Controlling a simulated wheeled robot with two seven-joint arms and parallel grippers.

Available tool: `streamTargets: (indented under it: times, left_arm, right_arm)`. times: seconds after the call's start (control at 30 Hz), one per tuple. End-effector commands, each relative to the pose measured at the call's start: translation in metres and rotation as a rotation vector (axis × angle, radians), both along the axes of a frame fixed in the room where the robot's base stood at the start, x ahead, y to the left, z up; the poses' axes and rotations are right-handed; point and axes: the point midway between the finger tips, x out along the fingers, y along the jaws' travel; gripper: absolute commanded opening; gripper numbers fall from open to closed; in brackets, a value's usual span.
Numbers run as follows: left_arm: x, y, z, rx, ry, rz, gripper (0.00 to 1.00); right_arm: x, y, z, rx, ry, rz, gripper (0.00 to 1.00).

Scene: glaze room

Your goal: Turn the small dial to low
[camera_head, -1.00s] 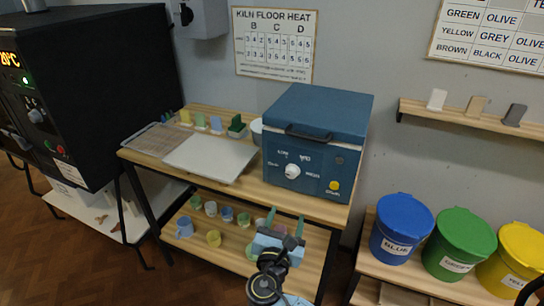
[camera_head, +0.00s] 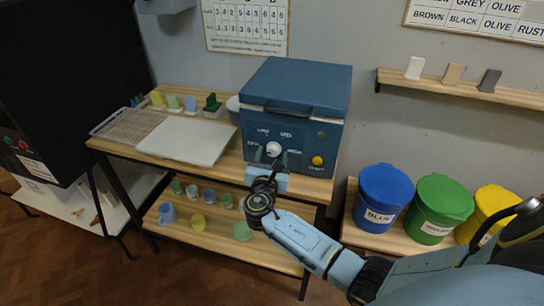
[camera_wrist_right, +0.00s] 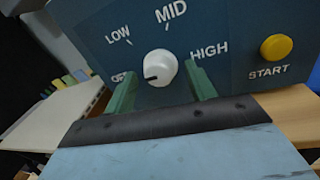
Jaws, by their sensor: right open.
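The small dial is a white round knob (camera_head: 273,149) on the front of a blue box-shaped kiln (camera_head: 296,90). It shows larger in the right wrist view (camera_wrist_right: 160,68), ringed by the labels OFF, LOW, MID and HIGH. Its dark pointer mark lies to the left, toward OFF. My right gripper (camera_head: 271,160) is in front of the dial panel. In the right wrist view its green fingers (camera_wrist_right: 163,90) are apart, one on each side of the knob, with nothing between them clearly gripped. I cannot tell if they touch it. My left gripper is not in view.
A yellow START button (camera_wrist_right: 277,47) sits right of the dial. The kiln stands on a wooden shelf table beside a pale board (camera_head: 188,141); cups stand on the lower shelf. Blue (camera_head: 384,195), green (camera_head: 441,206) and yellow lidded buckets stand right. A black kiln (camera_head: 70,80) is left.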

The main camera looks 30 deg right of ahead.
Motion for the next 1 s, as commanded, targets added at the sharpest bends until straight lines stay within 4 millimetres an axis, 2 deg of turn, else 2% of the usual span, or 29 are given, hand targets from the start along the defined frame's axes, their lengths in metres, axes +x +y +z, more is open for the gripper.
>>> streamTargets:
  times: [0.33, 0.67, 1.0]
  left_arm:
    - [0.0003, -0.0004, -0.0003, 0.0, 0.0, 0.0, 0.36]
    - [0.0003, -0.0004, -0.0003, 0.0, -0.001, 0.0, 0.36]
    - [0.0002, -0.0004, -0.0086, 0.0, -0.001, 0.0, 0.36]
  right_arm:
    - [0.0035, -0.0035, -0.0001, -0.001, 0.001, 0.0, 0.55]
    - [0.0036, -0.0026, 0.0001, -0.001, 0.0, 0.002, 0.15]
    - [0.0042, -0.0012, -0.0011, 0.039, -0.047, 0.004, 0.15]
